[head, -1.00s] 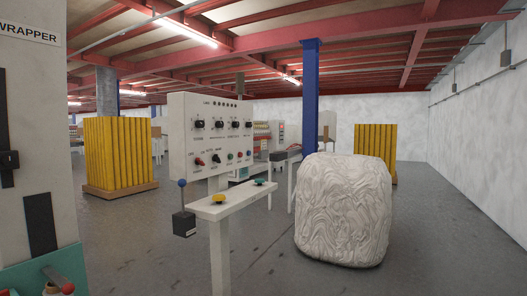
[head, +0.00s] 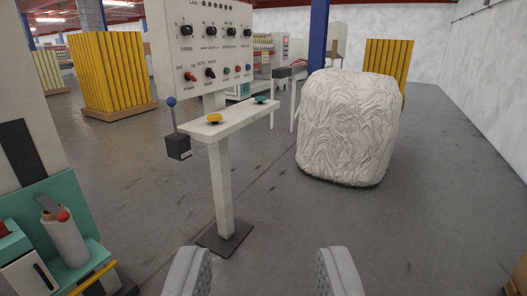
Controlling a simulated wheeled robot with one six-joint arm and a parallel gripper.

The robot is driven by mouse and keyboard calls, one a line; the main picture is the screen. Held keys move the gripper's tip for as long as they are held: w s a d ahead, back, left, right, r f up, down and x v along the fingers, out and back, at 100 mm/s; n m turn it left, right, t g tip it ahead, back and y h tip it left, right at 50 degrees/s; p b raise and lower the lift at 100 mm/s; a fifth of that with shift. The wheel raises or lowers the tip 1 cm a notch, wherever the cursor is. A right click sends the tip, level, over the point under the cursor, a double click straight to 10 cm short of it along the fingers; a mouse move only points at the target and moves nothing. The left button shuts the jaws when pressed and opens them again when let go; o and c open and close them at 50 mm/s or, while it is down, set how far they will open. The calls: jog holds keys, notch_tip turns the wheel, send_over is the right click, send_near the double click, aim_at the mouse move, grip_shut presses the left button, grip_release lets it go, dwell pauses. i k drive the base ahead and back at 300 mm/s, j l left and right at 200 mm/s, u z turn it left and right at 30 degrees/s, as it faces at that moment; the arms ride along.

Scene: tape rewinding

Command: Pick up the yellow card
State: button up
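I cannot make out a yellow card in this view. A thin yellow strip (head: 94,278) shows at the front of the teal machine at the lower left; I cannot tell what it is. My gripper (head: 263,272) shows at the bottom edge as two grey padded fingers set wide apart. It is open, with only bare floor seen between the fingers.
A control panel (head: 200,90) stands on a post with a shelf (head: 240,118) ahead, left of centre. A white wrapped bale (head: 348,130) stands right of centre. The teal machine (head: 88,215) is close at the left. Yellow stacks (head: 110,62) stand behind.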

aim_at(265, 54)
jog(key=i+l, duration=0.15)
jog(key=i, duration=0.45)
jog(key=i+l, duration=0.1)
jog(key=i, duration=0.45)
jog(key=i+l+u, duration=0.1)
jog(key=i, duration=0.5)
